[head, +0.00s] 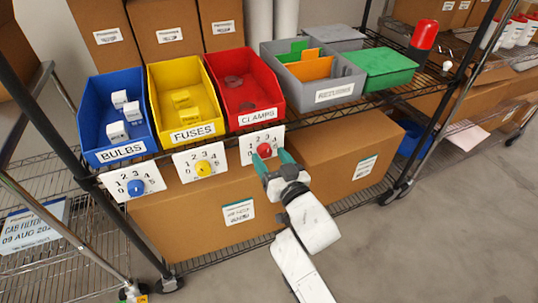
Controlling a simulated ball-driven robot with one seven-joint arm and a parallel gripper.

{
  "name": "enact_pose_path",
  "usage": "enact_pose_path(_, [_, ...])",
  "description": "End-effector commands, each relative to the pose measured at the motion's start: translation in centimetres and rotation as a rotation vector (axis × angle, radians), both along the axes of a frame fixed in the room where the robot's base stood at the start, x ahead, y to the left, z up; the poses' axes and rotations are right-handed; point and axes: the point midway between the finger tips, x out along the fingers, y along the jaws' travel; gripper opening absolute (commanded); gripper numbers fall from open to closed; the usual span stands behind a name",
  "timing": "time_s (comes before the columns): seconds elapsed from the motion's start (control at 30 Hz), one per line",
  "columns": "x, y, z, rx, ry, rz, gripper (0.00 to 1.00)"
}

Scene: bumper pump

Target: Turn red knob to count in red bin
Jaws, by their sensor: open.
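The red bin (262,116), labelled CLAMPS, sits on the shelf in the head view. A few dark red items (233,82) lie inside, blending with the bin; I cannot count them surely. Below it hangs a white dial plate (247,143) numbered around a red knob (264,150). The number that the knob points to is too small to tell. My gripper (270,156) is open, its teal fingers at the knob's lower and right sides. I cannot tell if they touch it. The fingers hide the lower right of the plate.
A yellow FUSES bin (192,133) and a blue BULBS bin (121,150) stand to the left, with a yellow knob (204,169) and a blue knob (136,188) below. A grey RETURNS bin (345,88) is to the right. Cardboard boxes (190,215) fill the lower shelf.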

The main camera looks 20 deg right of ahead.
Motion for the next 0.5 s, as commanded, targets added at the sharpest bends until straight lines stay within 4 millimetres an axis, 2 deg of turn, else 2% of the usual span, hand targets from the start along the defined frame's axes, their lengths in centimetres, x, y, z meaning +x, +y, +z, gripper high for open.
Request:
enact_pose_path(0.2, [1.44,0.04,0.0,0.001,0.0,-0.001,0.64])
enact_pose_path(0.47, [1.51,0.04,-0.03,0.001,0.001,-0.001,0.64])
enact_pose_path(0.5, [1.51,0.04,-0.03,0.001,0.001,-0.001,0.62])
